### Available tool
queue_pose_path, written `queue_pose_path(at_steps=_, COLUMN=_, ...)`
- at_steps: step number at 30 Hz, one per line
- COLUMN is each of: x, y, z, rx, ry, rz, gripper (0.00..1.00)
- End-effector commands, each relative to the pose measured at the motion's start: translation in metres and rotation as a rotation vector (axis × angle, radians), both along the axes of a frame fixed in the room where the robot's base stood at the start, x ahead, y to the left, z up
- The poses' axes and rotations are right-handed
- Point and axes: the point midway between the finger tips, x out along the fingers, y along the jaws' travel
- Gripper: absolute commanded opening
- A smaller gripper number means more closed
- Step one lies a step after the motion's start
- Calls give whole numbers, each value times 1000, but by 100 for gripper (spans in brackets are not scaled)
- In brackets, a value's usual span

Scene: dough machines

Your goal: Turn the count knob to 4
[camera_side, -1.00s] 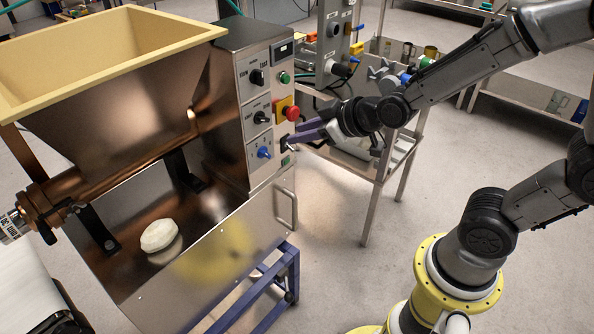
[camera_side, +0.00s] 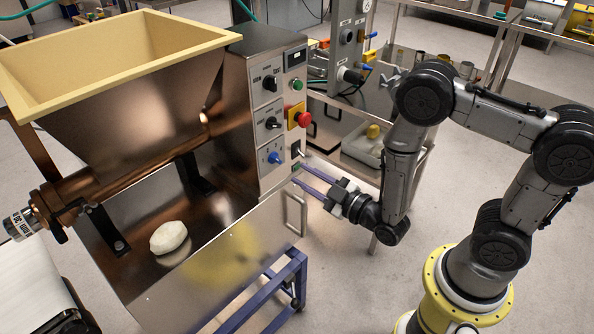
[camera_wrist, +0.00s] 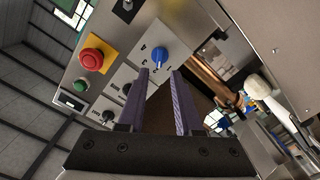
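The machine's control panel (camera_side: 262,115) has two black knobs, an upper one (camera_side: 270,83) and a middle one (camera_side: 272,123), with a blue knob (camera_side: 275,158) below them. The labels are too small to read, so I cannot tell which is the count knob or its setting. My gripper (camera_side: 297,168) is open and empty, its two purple fingers apart, just right of the blue knob and pointing toward the panel. In the wrist view the blue knob (camera_wrist: 159,54) appears just beyond the fingertips (camera_wrist: 157,72), with no clear contact.
A red emergency button (camera_side: 304,119) on a yellow plate sticks out near the knobs, below a green button (camera_side: 297,85). A metal handle (camera_side: 295,213) projects below the panel. A dough piece (camera_side: 168,237) lies on the machine's tray. A side table stands behind my gripper.

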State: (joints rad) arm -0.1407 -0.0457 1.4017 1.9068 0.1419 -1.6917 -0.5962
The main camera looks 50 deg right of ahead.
Motion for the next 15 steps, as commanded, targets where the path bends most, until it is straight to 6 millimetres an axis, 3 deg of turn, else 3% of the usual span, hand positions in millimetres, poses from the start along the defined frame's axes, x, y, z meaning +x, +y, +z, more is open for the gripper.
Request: queue_pose_path(at_steps=15, x=36, y=0, z=1, rx=1, ry=-1, rz=-1, gripper=34)
